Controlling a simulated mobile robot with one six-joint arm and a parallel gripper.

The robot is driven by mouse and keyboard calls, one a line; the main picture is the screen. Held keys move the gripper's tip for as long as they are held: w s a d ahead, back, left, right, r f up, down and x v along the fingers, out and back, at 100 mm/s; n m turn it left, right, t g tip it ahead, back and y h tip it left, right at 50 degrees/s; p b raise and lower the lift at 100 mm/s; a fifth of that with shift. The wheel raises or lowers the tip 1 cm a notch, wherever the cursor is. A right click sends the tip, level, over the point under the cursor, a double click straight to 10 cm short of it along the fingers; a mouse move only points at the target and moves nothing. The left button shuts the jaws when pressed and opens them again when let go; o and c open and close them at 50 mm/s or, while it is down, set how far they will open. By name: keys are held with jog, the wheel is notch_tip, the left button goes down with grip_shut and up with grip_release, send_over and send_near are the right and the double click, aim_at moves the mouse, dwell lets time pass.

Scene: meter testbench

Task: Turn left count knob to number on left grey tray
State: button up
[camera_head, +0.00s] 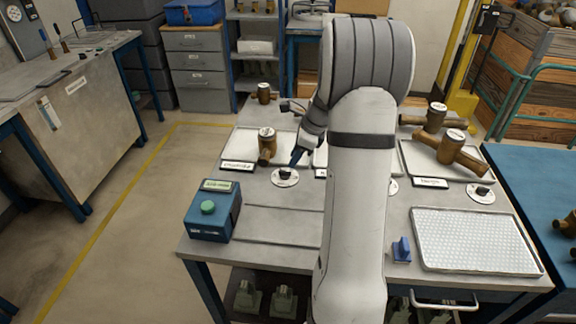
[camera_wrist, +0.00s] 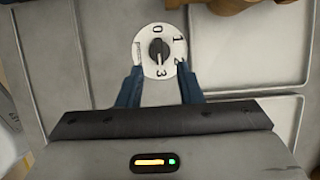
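The left count knob (camera_wrist: 158,49) is a black knob on a round white dial marked 0, 1, 2 and 3. In the head view the knob (camera_head: 285,173) sits in front of the left grey tray (camera_head: 236,150). I cannot tell which number its pointer faces. My gripper (camera_wrist: 159,68) is open, its blue fingertips on either side of the dial's lower half, with nothing between them but the dial behind. In the head view my gripper (camera_head: 297,157) is just above and right of the knob. A brass meter (camera_head: 266,145) stands on the left tray; my arm hides part of the tray.
A blue box with a green button (camera_head: 208,207) stands at the bench's front left. Another tray (camera_head: 407,160), with brass meters (camera_head: 459,153), and another dial (camera_head: 480,193) are on the right. A white textured tray (camera_head: 473,240) and a small blue piece (camera_head: 401,249) lie in front.

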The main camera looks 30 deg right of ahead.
aim_at(286, 171)
jog(key=x, duration=0.5)
jog(key=shift+w+a+f, duration=0.1)
jog(key=shift+f, duration=0.1)
grip_shut()
